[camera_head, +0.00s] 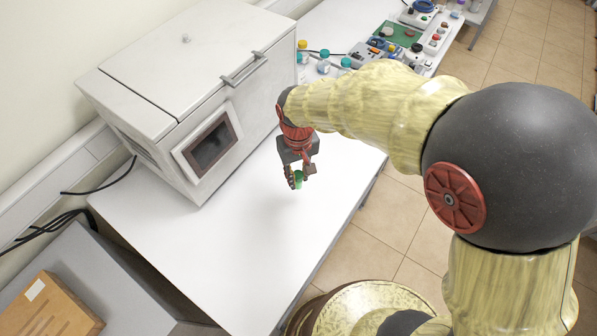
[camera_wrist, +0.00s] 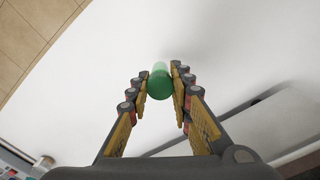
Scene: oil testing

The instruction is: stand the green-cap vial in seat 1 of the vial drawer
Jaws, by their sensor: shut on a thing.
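My gripper (camera_wrist: 160,84) is shut on the green-cap vial (camera_wrist: 159,83), whose round green cap shows between the two fingers in the wrist view. In the head view the gripper (camera_head: 299,178) points down over the white table, and the green cap (camera_head: 298,177) shows between its fingers. The vial's body is mostly hidden, and I cannot tell how high above the table it is. The big white machine (camera_head: 195,85) with a lid, a handle and a small dark screen stands left of the gripper. I cannot make out a vial drawer or its seats in either view.
Several bottles with yellow and teal caps (camera_head: 324,62) stand at the far part of the table. Beyond them are a green board (camera_head: 398,35) and grey devices. The white tabletop (camera_head: 235,235) around and in front of the gripper is clear.

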